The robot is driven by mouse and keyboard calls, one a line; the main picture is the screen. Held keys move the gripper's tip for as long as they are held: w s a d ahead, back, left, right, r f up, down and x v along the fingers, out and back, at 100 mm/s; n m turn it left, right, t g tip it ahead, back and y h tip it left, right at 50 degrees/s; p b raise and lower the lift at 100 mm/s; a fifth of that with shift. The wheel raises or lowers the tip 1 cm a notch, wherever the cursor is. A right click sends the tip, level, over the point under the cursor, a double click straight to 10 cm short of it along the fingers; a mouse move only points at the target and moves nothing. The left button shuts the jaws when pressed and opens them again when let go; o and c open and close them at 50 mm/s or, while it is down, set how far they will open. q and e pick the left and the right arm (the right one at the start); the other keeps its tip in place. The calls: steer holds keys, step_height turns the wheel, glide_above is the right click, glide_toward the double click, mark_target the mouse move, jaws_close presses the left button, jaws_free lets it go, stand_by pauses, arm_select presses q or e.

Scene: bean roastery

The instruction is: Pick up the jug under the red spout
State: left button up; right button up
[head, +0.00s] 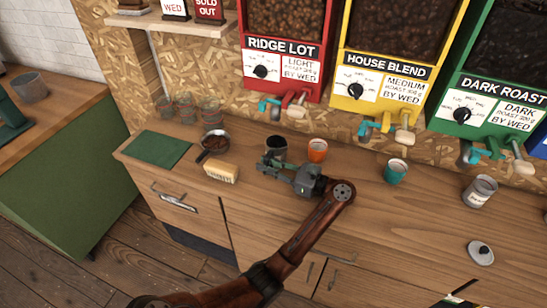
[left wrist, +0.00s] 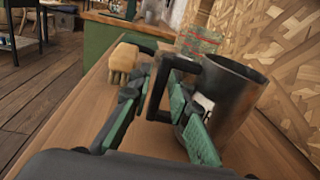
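A dark metal jug (head: 277,143) stands on the wooden counter below the red spout (head: 289,105) of the Ridge Lot dispenser. In the left wrist view the jug (left wrist: 235,100) is upright, large and close, with its black handle (left wrist: 156,92) facing me. My left gripper (head: 272,167) is at the near side of the jug, low over the counter. In the left wrist view its green-padded fingers (left wrist: 158,128) are spread apart, with the handle between them; a gap shows on the left. My right gripper is not in view.
A tan brush (head: 221,173) lies left of the gripper, near a dark pan (head: 213,145) and a green mat (head: 157,149). An orange cup (head: 317,150) stands close right of the jug. A teal cup (head: 396,171) and a metal can (head: 480,191) stand farther right.

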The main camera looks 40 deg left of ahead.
mark_target(269, 159)
arm_select(q)
jaws_close()
steer(key=shift+r, duration=0.2)
stand_by(0.6)
steer(key=shift+r, duration=0.3)
step_height(269, 159, up, 2)
steer(key=shift+r+p, duration=0.2)
steer(key=shift+p, duration=0.25)
steer(key=s+d+r+p, duration=0.2)
steer(key=s+d+r, duration=0.4)
steer(key=d+r, duration=0.3)
steer(key=d, duration=0.3)
steer(key=shift+s+d+r, duration=0.2)
steer(key=shift+s+r, duration=0.1)
steer(key=shift+r, duration=0.1)
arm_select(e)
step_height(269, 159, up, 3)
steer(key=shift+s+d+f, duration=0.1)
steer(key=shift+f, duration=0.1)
